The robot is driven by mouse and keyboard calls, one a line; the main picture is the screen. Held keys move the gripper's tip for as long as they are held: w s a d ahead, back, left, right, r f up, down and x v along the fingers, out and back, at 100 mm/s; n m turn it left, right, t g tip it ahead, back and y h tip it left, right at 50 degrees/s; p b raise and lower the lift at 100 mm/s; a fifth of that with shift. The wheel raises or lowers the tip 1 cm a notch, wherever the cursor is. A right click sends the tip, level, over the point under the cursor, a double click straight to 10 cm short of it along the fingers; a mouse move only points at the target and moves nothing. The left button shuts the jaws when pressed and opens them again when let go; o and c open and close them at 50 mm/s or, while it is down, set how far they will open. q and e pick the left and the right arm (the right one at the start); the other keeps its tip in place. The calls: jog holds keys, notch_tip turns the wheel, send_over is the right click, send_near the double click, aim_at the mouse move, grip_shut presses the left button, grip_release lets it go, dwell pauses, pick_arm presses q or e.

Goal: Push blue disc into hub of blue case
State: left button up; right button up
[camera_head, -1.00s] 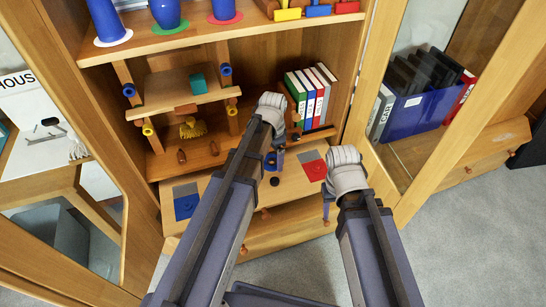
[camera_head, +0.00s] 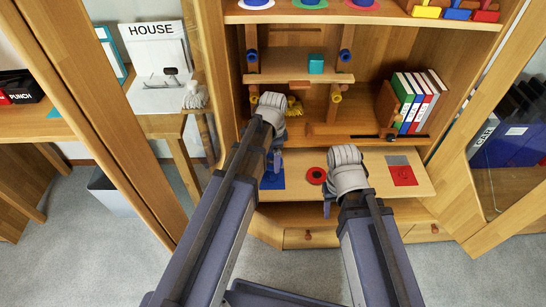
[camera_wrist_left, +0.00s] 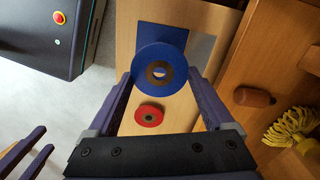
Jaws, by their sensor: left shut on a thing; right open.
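In the left wrist view my left gripper (camera_wrist_left: 160,78) is shut on the blue disc (camera_wrist_left: 145,87), a flat ring with a brown centre and a hole. The disc is between the fingertips and overlaps the near edge of the blue case (camera_wrist_left: 163,36) in the picture; the gap between them is unclear. The case is a blue square with a grey panel beside it, and its hub is hidden. In the head view the blue case (camera_head: 272,181) lies on the pull-out board, partly hidden by my left gripper (camera_head: 275,162). My right gripper (camera_head: 328,207) is open and empty at the board's front edge.
A red disc (camera_head: 316,175) and a red case (camera_head: 403,176) with a grey panel lie on the board (camera_head: 365,165). The cabinet shelf above holds binders (camera_head: 418,100). A brown peg (camera_wrist_left: 255,97) and yellow tassel (camera_wrist_left: 285,130) lie on the adjoining shelf.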

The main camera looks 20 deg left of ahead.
aim_at(273, 175)
pick_arm(q)
jog(key=shift+f, duration=0.1)
dwell(0.3)
notch_tip(273, 175, down, 6)
jog(key=b, duration=0.6)
jog(key=shift+f+b, duration=0.95)
jog(key=shift+b, duration=0.1)
dwell(1.9)
jog(key=o, duration=1.1)
jog(key=shift+r, duration=0.1)
notch_tip(273, 175, up, 8)
jog(key=p, duration=0.8)
